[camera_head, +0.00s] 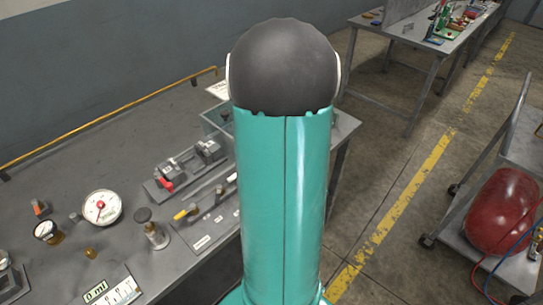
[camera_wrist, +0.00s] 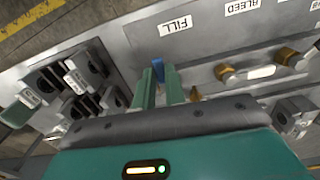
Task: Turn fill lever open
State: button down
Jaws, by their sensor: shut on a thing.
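In the wrist view, my gripper (camera_wrist: 160,78) has its two green fingers closed around a small blue handle, the fill lever (camera_wrist: 157,69). Only the handle's end shows between the fingertips; the rest is hidden by them. The white "FILL" label (camera_wrist: 175,27) is on the grey panel (camera_wrist: 208,45) just beyond it. In the head view, my own arm fills the middle and hides the gripper and the lever.
Brass fittings (camera_wrist: 228,74) stand on the panel to the right, near a "BLEED" label (camera_wrist: 242,6). Dark switch-like blocks (camera_wrist: 75,80) are to the left. In the head view, a gauge (camera_head: 102,208) is on the bench, and a cart with a red tank (camera_head: 503,212) stands right.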

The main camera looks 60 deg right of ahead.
jog(key=shift+d+n, duration=0.2)
jog(key=shift+n, duration=0.2)
jog(key=c, duration=1.7)
grip_release()
jog(key=shift+c, duration=0.2)
jog(key=shift+r, duration=0.1)
notch_tip(320, 180, up, 14)
